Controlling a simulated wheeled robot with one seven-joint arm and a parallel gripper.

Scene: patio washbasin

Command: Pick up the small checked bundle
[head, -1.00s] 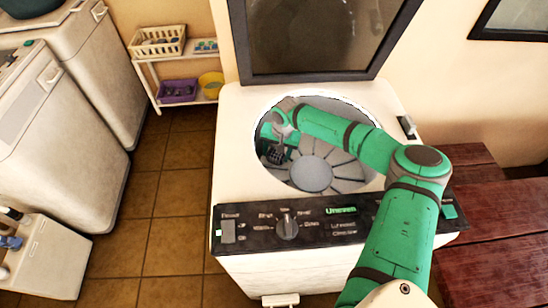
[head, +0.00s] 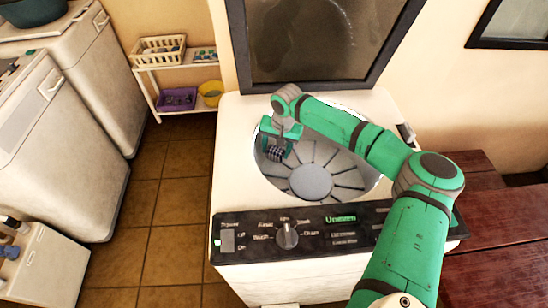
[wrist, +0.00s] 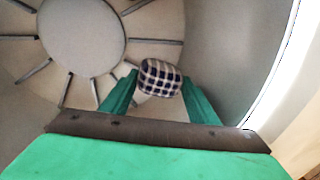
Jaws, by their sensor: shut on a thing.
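The small checked bundle (wrist: 160,78) is dark blue and white and rounded. In the wrist view it sits between the two green fingers of my gripper (wrist: 160,90), which is shut on it. In the head view my gripper (head: 276,148) hangs inside the open drum of the washer (head: 225,160), toward its left side. The bundle (head: 275,154) shows dark at the fingertips there. The wrist view shows the drum floor (wrist: 82,35) behind the bundle, and the bundle appears held above it.
The washer's raised lid (head: 310,40) stands behind the drum. The drum rim surrounds my gripper, with the wall close on the left. A control panel (head: 330,232) runs along the front. A shelf (head: 188,62) with baskets stands back left, and a red-brown wooden bench (head: 500,230) is at right.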

